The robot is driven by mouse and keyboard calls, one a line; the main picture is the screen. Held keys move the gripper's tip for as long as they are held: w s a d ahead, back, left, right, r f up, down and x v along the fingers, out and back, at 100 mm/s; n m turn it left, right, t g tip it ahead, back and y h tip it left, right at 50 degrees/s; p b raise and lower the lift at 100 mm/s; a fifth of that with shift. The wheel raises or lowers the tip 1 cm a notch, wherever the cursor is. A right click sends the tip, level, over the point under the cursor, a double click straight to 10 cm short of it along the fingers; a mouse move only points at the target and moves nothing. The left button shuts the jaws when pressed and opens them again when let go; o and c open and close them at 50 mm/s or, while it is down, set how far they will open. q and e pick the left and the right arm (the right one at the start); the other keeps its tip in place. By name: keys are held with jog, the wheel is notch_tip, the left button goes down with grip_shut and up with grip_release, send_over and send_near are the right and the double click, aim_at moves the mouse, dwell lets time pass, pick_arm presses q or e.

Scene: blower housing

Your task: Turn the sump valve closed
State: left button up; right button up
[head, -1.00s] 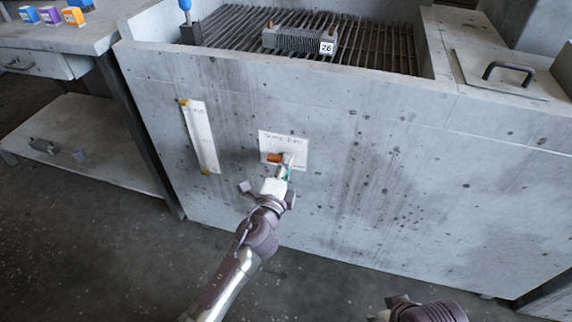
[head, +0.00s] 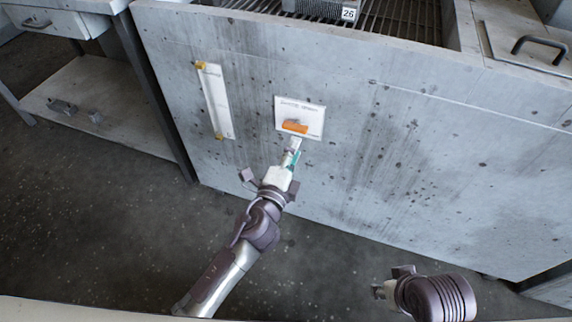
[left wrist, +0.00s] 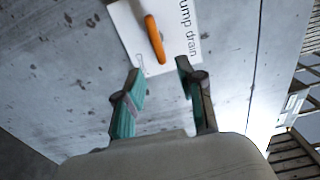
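The sump valve's orange handle (head: 295,127) lies roughly level across a white plate (head: 313,112) on the concrete housing's front wall. In the left wrist view the orange handle (left wrist: 154,40) runs about along the printed "ump drain" lettering. My left gripper (head: 294,148) is just below the handle in the head view. In the left wrist view its two teal-padded fingers (left wrist: 158,68) stand apart with nothing between them, and the handle shows beyond the tips, clear of them. My right gripper (head: 383,290) is low at the right, away from the wall; its fingers are too small to judge.
A white strip gauge with yellow ends (head: 215,100) is on the wall left of the plate. A grate (head: 400,18) with a block tagged 26 lies on top, beside a handled lid (head: 530,60). A bench with a lower shelf (head: 110,125) stands left. The wall right of the plate is free.

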pick_arm(q)
jog(key=v, duration=0.5)
jog(key=shift+s+a, duration=0.15)
jog(key=shift+s, duration=0.15)
